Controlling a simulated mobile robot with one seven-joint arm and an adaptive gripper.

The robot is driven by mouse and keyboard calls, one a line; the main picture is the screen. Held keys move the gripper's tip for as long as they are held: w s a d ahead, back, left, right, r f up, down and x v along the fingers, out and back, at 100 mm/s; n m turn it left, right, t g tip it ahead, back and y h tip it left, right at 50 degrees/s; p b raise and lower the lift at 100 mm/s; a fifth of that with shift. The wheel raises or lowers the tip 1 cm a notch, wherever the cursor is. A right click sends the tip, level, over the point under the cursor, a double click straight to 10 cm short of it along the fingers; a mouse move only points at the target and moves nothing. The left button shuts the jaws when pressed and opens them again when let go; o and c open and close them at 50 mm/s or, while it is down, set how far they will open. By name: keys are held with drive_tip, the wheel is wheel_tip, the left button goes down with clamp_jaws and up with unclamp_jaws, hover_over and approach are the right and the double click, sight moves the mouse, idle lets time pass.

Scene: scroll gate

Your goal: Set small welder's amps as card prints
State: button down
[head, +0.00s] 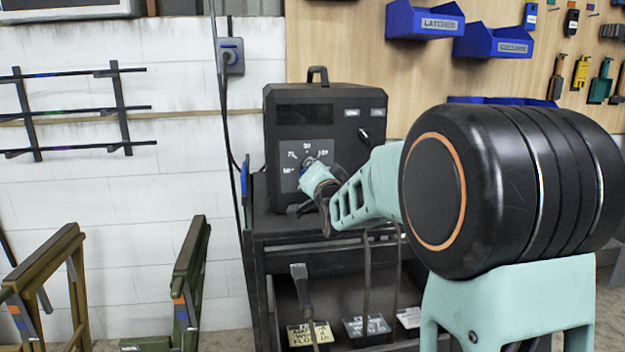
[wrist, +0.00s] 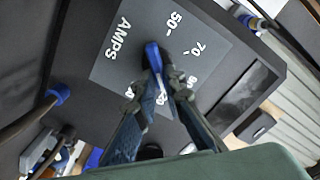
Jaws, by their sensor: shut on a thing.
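The small welder (head: 345,108) is a black box with a top handle, standing on a dark cart. Its grey amps panel (head: 290,182) carries printed numbers around a knob; in the wrist view the panel (wrist: 108,68) shows AMPS, 50, 70 and partly covered higher numbers. My gripper (head: 309,174) is at the panel; in the wrist view its fingers (wrist: 163,82) are shut on the blue amps knob (wrist: 152,57). The fingers cover part of the knob, and I cannot tell which number it points at. Several cards, one yellow (head: 313,334), lie low on the cart; their print is too small to read.
The cart (head: 258,242) has cables hanging down its front. A switch (head: 364,136) sits on the welder's right side. A wall outlet (head: 231,57) is at upper left. Blue bins (head: 425,20) and tools hang on the wooden board.

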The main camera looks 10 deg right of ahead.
drive_tip(key=m+b, duration=0.1)
drive_tip(key=m, duration=0.2)
drive_tip(key=m+b, duration=0.2)
drive_tip(key=m, duration=0.2)
drive_tip(key=f+m+b, duration=0.1)
drive_tip(key=m+b, duration=0.1)
drive_tip(key=m, duration=0.2)
drive_tip(key=shift+d+f, duration=0.1)
drive_tip(key=shift+d, duration=0.1)
drive_tip(key=shift+m+b, duration=0.3)
drive_tip(key=c, duration=2)
unclamp_jaws()
drive_tip(key=shift+s, duration=0.1)
drive_tip(key=shift+s, duration=3.65)
